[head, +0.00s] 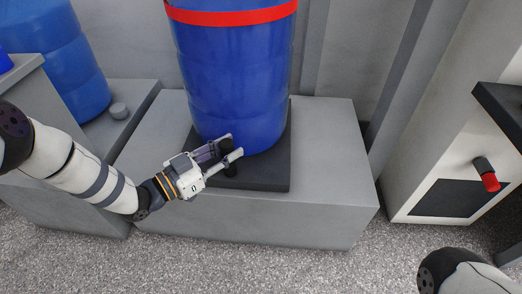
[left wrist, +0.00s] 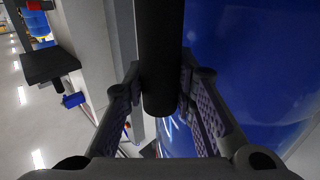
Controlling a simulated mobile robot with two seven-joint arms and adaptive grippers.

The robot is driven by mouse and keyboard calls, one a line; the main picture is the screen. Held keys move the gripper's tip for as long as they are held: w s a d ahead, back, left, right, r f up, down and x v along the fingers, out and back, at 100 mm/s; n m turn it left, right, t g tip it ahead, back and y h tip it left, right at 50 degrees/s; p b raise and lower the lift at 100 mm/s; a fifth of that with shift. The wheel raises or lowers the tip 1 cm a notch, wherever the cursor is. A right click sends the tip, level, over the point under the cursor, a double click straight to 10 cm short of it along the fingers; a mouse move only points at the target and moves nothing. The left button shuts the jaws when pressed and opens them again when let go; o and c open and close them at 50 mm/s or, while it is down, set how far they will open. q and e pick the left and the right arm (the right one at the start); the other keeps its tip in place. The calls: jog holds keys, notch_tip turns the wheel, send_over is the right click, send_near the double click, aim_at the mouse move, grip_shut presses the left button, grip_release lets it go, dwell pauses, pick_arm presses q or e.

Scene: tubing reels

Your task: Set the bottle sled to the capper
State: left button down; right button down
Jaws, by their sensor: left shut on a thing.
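A large blue bottle (head: 235,85) with a red band stands upright on a flat dark sled (head: 262,178). The sled lies on a grey block (head: 300,220). My left gripper (head: 228,147) is at the sled's front left, close to the bottle's foot. It is shut on a black upright handle (left wrist: 160,60), which passes between the fingers in the left wrist view (left wrist: 160,90). In that view the blue bottle (left wrist: 250,70) fills the right side. My right gripper is out of view; only part of my right arm shows at lower right. I cannot tell which thing is the capper.
A pale cabinet (head: 410,200) with a dark panel and a red-tipped black knob (head: 487,175) stands at right. Another blue drum (head: 55,55) and a grey block (head: 140,95) with a small grey knob stand at left. The speckled floor in front is clear.

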pick_arm(q)
jog(key=a+b, duration=0.2)
jog(key=a, duration=1.7)
jog(key=shift+f, duration=0.15)
jog(key=shift+s+a, duration=0.1)
jog(key=shift+a, duration=0.1)
jog(key=c, duration=1.6)
grip_release()
jog(key=shift+a, duration=0.1)
jog(key=v, duration=1.2)
